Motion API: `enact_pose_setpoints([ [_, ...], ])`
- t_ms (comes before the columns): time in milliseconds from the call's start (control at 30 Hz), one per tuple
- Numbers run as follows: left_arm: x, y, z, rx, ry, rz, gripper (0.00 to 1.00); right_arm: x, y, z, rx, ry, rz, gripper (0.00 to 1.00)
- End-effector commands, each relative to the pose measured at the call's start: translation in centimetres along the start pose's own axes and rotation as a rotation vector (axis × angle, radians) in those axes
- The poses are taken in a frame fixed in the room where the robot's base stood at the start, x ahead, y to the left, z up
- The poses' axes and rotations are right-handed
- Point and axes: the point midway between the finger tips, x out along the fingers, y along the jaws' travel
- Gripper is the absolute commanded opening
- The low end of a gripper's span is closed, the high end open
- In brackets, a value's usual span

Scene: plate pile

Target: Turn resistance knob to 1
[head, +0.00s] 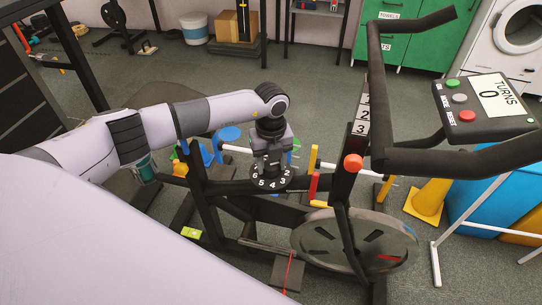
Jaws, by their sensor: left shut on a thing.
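The resistance knob is a black round dial (271,181) with white numbers on the exercise bike's frame. The numbers 6, 5, 4, 3 and 2 show along its near and right edge; the 1 and any pointer mark are hidden or too small to tell. My left gripper (269,163) comes down from above and is shut on the knob's raised middle, which its fingers mostly cover. My right gripper is not in view.
The bike's console (485,103) reads TURNS 0. Black handlebars (455,160) stand right of the knob, with an orange-red knob (353,162) on the post. A flywheel (354,246) sits below. A yellow cone (428,197) stands at right.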

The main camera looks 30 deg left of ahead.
Motion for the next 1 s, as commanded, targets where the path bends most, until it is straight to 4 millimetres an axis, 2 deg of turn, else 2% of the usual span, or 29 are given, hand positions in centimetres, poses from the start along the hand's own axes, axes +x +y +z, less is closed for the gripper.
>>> enact_pose_setpoints([
  [200, -0.19, -0.02, -0.05, -0.157, 0.001, 0.000, 0.18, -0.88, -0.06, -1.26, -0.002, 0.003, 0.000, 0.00],
  [433, -0.05, 0.03, -0.01, -0.262, 0.000, 0.001, 0.18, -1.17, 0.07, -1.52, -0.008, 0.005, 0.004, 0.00],
  [1000, 0.07, 0.02, 0.01, -0.314, 0.000, 0.001, 0.18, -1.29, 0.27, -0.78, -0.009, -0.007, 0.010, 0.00],
])
